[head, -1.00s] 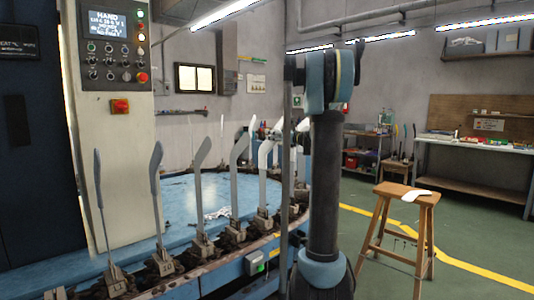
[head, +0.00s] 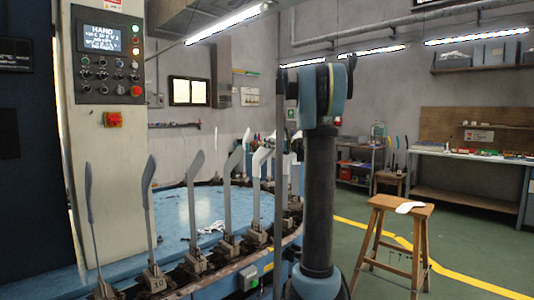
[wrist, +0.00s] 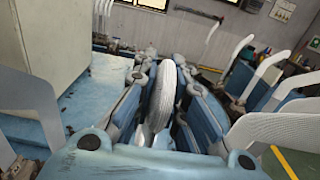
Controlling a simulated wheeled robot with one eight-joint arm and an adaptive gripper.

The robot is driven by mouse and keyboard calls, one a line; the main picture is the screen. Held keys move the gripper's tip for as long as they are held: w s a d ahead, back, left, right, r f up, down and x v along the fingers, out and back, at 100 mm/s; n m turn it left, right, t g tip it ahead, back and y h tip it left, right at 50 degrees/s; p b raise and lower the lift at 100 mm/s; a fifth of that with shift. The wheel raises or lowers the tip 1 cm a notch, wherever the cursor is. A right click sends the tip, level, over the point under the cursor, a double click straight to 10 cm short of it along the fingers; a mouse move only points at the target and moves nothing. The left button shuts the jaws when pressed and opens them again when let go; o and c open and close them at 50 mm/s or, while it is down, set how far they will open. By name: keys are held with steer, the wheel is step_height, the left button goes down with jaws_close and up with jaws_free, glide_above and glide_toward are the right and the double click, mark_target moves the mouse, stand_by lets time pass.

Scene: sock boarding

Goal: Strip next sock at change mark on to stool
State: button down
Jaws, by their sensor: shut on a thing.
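In the wrist view my gripper (wrist: 165,72) has its blue fingers closed on either side of a whitish-grey sock (wrist: 161,98), which stands upright between them. I cannot tell whether a board is inside it. In the head view my gripper is mostly hidden behind my dark arm. The wooden stool (head: 403,203) stands at the right with a white sock (head: 410,207) lying flat on its seat. A white sock-covered board (head: 259,162) stands on the machine just left of my arm.
Several bare grey boards (head: 193,185) stand in clamps along the rim of the round blue machine table (head: 175,212). A control panel (head: 103,55) rises at the left. A workbench (head: 465,155) stands behind the stool. Green floor is clear around the stool.

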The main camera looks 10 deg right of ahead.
step_height(320, 180, up, 18)
steer(key=shift+f, duration=0.25)
stand_by(1.1)
steer(key=shift+w, duration=0.1)
stand_by(0.4)
